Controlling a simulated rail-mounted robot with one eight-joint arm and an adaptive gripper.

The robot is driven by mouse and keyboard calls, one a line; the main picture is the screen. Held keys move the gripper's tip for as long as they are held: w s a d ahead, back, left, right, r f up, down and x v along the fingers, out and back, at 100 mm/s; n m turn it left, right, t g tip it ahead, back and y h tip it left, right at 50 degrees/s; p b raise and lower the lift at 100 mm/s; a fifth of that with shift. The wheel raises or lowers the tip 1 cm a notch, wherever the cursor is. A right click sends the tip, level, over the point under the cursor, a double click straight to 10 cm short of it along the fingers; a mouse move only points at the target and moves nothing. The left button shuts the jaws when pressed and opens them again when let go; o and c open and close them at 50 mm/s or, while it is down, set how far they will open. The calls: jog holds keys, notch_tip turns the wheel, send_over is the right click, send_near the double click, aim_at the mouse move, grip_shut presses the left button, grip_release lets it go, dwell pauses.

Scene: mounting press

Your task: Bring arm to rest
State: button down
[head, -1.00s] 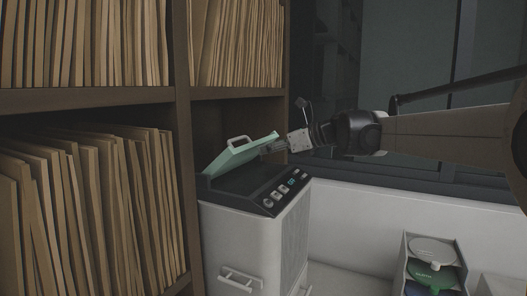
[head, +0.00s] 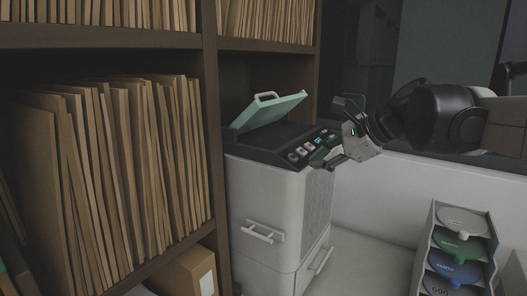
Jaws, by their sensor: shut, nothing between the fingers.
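My gripper (head: 328,162) is shut and empty. In the head view it is just right of the front right corner of the mounting press (head: 268,190), close to its button panel (head: 313,146). I cannot tell whether the fingertips touch the press. My arm (head: 430,115) reaches in from the right edge. The press is a white cabinet with a dark top, and its pale green lid (head: 271,110) stands tilted open with a handle on top.
Wooden shelves (head: 209,120) packed with folders (head: 110,170) stand left of and behind the press. A rack (head: 428,240) of coloured discs stands at the lower right. A cardboard box (head: 197,273) sits low at left. A white surface (head: 370,240) between press and rack is clear.

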jog(key=s+d+f+n+h+b, duration=0.2)
jog(key=s+f+n, duration=0.3)
jog(key=f, duration=0.5)
jog(key=s+d+f+n+h+b, duration=0.2)
jog(key=s+f+n, duration=0.4)
jog(key=s+f, duration=0.4)
jog(key=s+d+f+n+h+b, duration=0.2)
jog(key=s+f+n+h+b, duration=0.1)
jog(key=s+f+n+b, duration=0.3)
notch_tip(320, 180, down, 4)
jog(key=shift+s+d+f+t+h, duration=0.2)
jog(key=shift+s+d+t+h, duration=0.1)
jog(key=shift+s, duration=0.8)
